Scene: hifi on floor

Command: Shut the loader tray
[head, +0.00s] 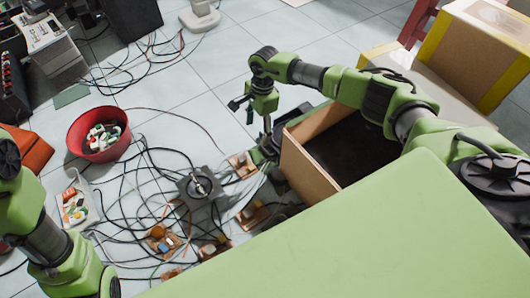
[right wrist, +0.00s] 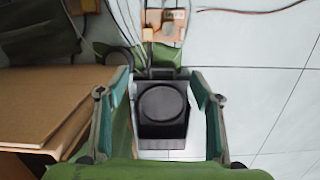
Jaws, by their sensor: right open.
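In the right wrist view a dark grey tray with a round recess (right wrist: 162,108), which looks like the loader tray, sticks out toward me. My right gripper (right wrist: 157,97) is open, with one finger on each side of the tray. I cannot tell whether the fingers touch it. In the head view my right gripper (head: 256,112) points down beside the open cardboard box. The tray is hard to make out there, among dark parts below the gripper. My left arm shows at the left edge of the head view, but its gripper is out of view.
The open cardboard box (head: 307,172) stands right beside my right gripper. Tangled cables, circuit boards (head: 163,240) and a small motor-like part (head: 200,187) cover the floor to the left. A red bowl (head: 99,134) holds small parts. Tiles at the upper middle are clear.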

